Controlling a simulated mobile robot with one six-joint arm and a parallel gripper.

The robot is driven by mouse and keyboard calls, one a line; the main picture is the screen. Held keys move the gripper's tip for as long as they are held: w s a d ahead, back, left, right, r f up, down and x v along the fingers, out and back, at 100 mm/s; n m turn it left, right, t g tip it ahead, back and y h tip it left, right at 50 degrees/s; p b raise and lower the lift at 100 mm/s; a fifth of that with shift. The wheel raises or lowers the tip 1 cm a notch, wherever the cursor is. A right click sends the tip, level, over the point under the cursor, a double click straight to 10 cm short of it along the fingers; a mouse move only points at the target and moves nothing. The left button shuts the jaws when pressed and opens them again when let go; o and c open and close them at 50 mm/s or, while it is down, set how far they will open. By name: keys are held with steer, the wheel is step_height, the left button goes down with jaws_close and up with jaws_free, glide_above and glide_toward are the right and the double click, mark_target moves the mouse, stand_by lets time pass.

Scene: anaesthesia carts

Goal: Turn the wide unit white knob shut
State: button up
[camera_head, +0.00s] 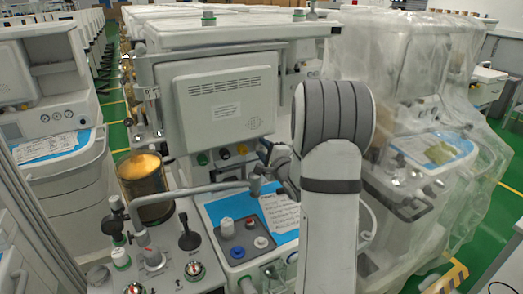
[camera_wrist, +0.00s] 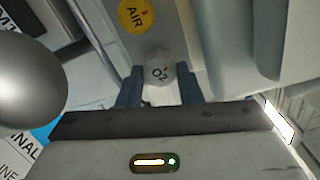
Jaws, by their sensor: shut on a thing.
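A white knob marked O2 (camera_wrist: 160,68) is in the upper middle of the wrist view. My gripper (camera_wrist: 159,90) has its two blue fingers on either side of this knob and is shut on it. In the head view my grey and white arm reaches over the right front of the wide unit (camera_head: 255,85). There the arm hides the gripped knob, and my gripper cannot be made out clearly.
A yellow AIR knob (camera_wrist: 136,14) sits close beside the gripped knob. A rounded grey object (camera_wrist: 35,80) fills the wrist view's left side. A plastic-covered cart (camera_head: 440,95) stands close to the arm's right. A jointed grey tube (camera_head: 190,190) crosses in front of the unit.

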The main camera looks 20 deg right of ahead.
steer(key=o, duration=1)
steer(key=shift+c, duration=0.2)
steer(key=shift+s+f, duration=0.1)
